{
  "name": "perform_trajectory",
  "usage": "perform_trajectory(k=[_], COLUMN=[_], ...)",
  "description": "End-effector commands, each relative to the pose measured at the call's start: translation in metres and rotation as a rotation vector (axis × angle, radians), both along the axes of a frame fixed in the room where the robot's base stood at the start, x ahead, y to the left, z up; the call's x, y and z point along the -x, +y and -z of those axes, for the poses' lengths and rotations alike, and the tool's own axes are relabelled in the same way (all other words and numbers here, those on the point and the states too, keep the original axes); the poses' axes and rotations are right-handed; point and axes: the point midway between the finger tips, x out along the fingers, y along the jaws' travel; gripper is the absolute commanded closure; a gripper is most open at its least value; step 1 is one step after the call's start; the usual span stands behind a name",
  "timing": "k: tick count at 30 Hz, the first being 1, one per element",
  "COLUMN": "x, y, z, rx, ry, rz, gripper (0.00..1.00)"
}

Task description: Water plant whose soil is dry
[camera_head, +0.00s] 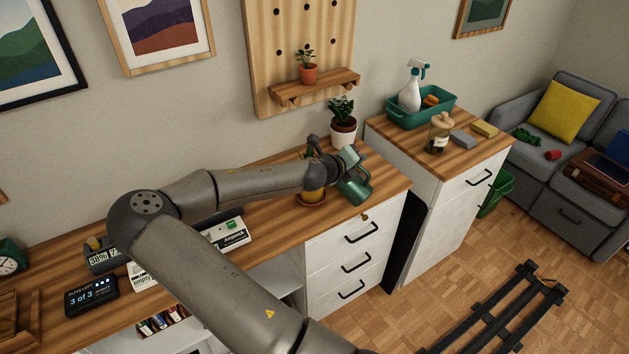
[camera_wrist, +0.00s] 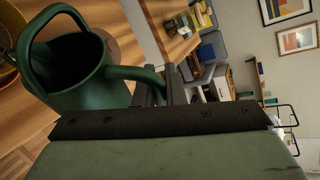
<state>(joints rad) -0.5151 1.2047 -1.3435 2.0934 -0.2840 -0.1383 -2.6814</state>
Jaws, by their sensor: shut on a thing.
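My gripper (camera_wrist: 155,92) is shut on the handle of the green watering can (camera_wrist: 75,75). In the head view the can (camera_head: 354,190) is by the right end of the wooden desk; I cannot tell whether it touches the desktop. A yellow pot (camera_head: 313,196) on a terracotta saucer is just left of the can, mostly hidden by my arm. A leafy plant in a white pot (camera_head: 343,134) stands behind my gripper. A small plant in a terracotta pot (camera_head: 309,74) sits on the wall shelf. The soil in the pots is not clear.
A dark display (camera_head: 91,296) reads "3 of 3", near a percentage display (camera_head: 103,260) and small boxes (camera_head: 228,235). On the right cabinet are a teal bin (camera_head: 425,112) with a spray bottle, a jar (camera_head: 439,133) and sponges (camera_head: 485,129). The desk's front right corner is mostly clear.

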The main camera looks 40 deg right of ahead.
Motion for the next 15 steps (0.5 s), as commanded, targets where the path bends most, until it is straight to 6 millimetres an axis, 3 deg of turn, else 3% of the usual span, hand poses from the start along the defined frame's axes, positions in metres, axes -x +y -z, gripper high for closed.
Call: perform_trajectory(k=[15], x=[-0.0047], y=[0.0019], z=[-0.0026], rx=[0.008], ry=[0.015], rz=[0.0], gripper=[1.0])
